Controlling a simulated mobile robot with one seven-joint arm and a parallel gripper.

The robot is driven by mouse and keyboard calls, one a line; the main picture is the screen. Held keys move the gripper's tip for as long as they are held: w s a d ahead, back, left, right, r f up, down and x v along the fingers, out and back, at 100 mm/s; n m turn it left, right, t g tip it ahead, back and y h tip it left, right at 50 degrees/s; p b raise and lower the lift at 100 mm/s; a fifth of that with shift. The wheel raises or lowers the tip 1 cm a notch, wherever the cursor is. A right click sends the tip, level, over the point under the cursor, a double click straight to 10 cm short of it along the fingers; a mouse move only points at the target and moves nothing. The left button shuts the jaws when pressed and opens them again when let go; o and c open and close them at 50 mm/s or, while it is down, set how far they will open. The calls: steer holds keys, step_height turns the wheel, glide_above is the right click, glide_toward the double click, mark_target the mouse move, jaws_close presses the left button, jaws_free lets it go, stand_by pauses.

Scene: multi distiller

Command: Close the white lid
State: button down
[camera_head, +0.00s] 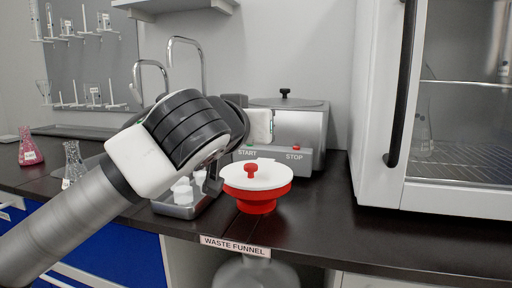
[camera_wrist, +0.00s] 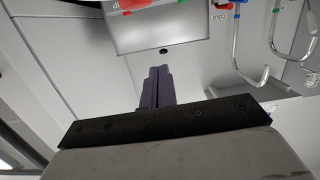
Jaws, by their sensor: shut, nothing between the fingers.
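The white lid (camera_head: 272,178) lies roughly level across the top of the red waste funnel (camera_head: 257,201), with a red knob (camera_head: 251,170) standing on it. No gap between lid and rim is visible from here. My gripper's fingers (camera_wrist: 158,82) are shut together and empty in the wrist view. In the head view my arm reaches in from the lower left, and its wrist end is above and behind-left of the lid, apart from it. The fingertips cannot be clearly made out there. The lid cannot be made out in the wrist view.
The grey distiller (camera_head: 300,128) with START and STOP buttons stands behind the funnel. A metal tray (camera_head: 176,211) with white items is left of it. A white cabinet (camera_head: 374,188) stands at the right. Glass flasks (camera_head: 73,165) stand at the left. The dark counter right of the funnel is clear.

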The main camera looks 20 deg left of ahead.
mark_target(244, 185)
steer(key=s+f+t+b, duration=0.1)
steer(key=f+b, duration=0.1)
steer(key=b, duration=0.2)
steer(key=s+f+t+b, duration=0.1)
steer(key=b, duration=0.2)
steer(key=shift+f+b, duration=0.35)
steer(key=shift+f, duration=0.05)
steer(key=f+t+b, duration=0.1)
steer(key=b, duration=0.2)
steer(key=s+f+t+b, duration=0.1)
steer(key=t+b, duration=0.1)
steer(key=b, duration=0.1)
steer(key=shift+s+f, duration=0.1)
steer(key=shift+s, duration=0.1)
steer(key=shift+s+f+b, duration=0.2)
steer(key=shift+f+b, duration=0.25)
steer(key=shift+b, duration=0.75)
steer(key=shift+f, duration=0.1)
steer(key=shift+s, duration=0.1)
